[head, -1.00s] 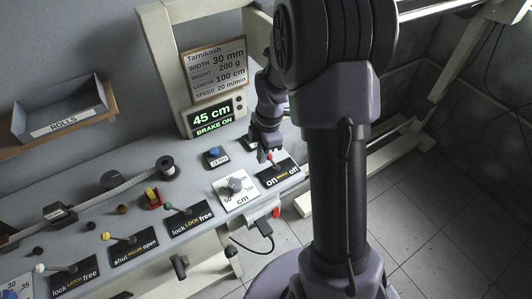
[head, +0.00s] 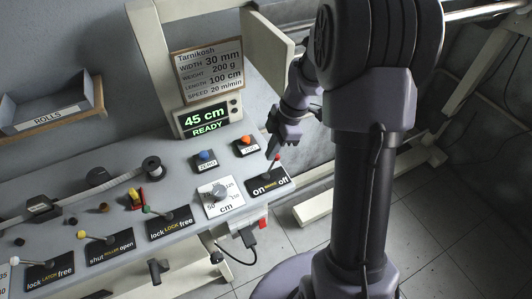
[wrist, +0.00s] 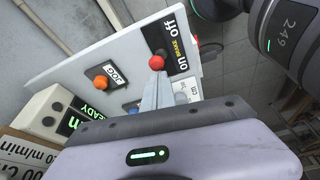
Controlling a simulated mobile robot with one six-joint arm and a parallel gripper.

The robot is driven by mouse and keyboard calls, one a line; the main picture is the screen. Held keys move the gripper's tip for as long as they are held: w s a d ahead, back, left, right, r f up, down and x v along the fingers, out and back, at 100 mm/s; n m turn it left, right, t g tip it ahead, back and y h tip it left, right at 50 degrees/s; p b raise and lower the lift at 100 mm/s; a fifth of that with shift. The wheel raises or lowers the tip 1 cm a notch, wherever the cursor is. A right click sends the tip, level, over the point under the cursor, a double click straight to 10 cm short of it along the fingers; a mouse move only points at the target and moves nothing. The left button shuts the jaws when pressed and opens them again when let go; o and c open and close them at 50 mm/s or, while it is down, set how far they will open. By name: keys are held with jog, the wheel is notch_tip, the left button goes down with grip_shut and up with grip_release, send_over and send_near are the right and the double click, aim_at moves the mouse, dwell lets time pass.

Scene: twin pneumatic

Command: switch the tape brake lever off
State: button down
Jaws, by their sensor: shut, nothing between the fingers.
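The brake lever (head: 277,158) has a red knob and stands on a black plate (head: 286,184) marked on, BRAKE and off. In the head view it leans right, toward the off side. In the wrist view the red knob (wrist: 157,62) is just beyond my fingertips, and its stem is mostly hidden. My gripper (head: 274,151) is shut and empty beside the knob; I cannot tell whether they touch. My shut fingers also show in the wrist view (wrist: 157,80). The display (head: 207,121) reads 45 cm and READY.
A grey cm dial (head: 220,191) sits left of the brake plate. The blue ZERO button (head: 206,155) and orange JOG button (head: 246,140) are behind it. Levers marked LOCK (head: 170,222), ROLLER (head: 110,246) and LATCH (head: 50,271) line the bench's front edge.

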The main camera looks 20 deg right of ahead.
jog(key=shift+d+f, duration=0.15)
jog(key=shift+d, duration=0.25)
jog(key=shift+s+d+f, duration=0.1)
jog(key=shift+d+f, duration=0.05)
jog(key=shift+d, duration=0.1)
dwell(0.3)
jog(key=a+r+p, duration=0.2)
jog(key=a+r, duration=0.1)
jog(key=d+r+p, duration=0.2)
jog(key=d+r, duration=0.3)
jog(key=d, duration=0.2)
jog(key=shift+w+r, duration=0.25)
jog(key=shift+r, duration=0.05)
